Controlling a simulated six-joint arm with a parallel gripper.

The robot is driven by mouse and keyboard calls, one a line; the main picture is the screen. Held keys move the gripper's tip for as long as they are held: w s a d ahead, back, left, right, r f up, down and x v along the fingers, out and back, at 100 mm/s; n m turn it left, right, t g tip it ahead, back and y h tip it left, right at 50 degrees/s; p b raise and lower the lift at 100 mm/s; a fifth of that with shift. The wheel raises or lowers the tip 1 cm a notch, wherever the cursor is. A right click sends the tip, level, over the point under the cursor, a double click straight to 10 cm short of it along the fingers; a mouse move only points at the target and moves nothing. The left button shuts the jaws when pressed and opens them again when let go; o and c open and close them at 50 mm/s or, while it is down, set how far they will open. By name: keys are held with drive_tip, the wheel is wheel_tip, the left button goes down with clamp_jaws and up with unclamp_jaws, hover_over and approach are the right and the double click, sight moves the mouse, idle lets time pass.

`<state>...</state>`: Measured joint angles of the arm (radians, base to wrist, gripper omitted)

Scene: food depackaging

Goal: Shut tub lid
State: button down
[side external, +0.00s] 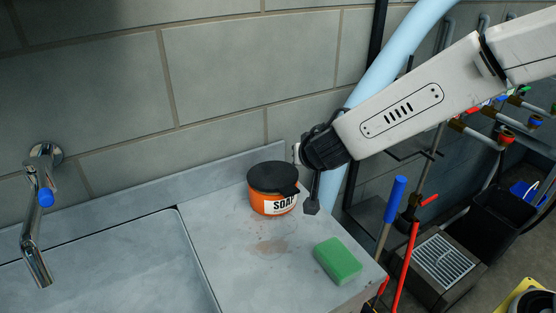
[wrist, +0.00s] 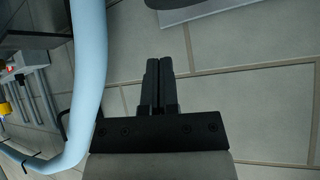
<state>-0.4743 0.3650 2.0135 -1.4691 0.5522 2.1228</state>
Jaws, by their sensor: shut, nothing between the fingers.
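The orange tub (side external: 262,203) with a "SOAP" label stands upright on the grey counter near the back wall. Its black lid (side external: 272,176) lies over the top, with a tab at the front right. I cannot tell whether it is pressed fully down. My gripper (side external: 312,207) points down just right of the tub, close to it, with its fingertips low near the counter. I cannot tell if it touches the tub. In the wrist view my fingers (wrist: 159,63) are together with nothing between them. A dark shape at that view's top edge may be the lid.
A green sponge (side external: 338,260) lies on the counter (side external: 225,248) in front of my gripper. A sink basin (side external: 110,270) and tap (side external: 38,215) are at left. A blue hose (side external: 385,75) runs behind my arm. A tiled wall (side external: 240,70) stands close behind the tub.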

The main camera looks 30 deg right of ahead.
wheel_tip(320, 180, up, 2)
drive_tip(key=w+d+m+g+h, duration=0.2)
drive_tip(key=w+d+m, duration=0.1)
drive_tip(key=m, duration=0.2)
wheel_tip(320, 180, up, 6)
drive_tip(key=m+g+y, duration=0.5)
drive_tip(key=m+g, duration=0.3)
drive_tip(key=g, duration=0.1)
hover_over(291, 192)
drive_tip(key=w, duration=0.3)
drive_tip(key=shift+s, duration=0.25)
drive_tip(key=shift+f, duration=0.1)
drive_tip(key=f, duration=0.4)
drive_tip(key=s+f, duration=0.1)
drive_tip(key=f, duration=0.8)
drive_tip(key=shift+s+f, duration=0.3)
drive_tip(key=shift+f, duration=0.1)
drive_tip(key=shift+s+f, duration=0.15)
drive_tip(key=shift+f, duration=0.4)
drive_tip(key=shift+s+f, duration=0.15)
drive_tip(key=shift+f, duration=0.35)
drive_tip(key=shift+r, duration=0.1)
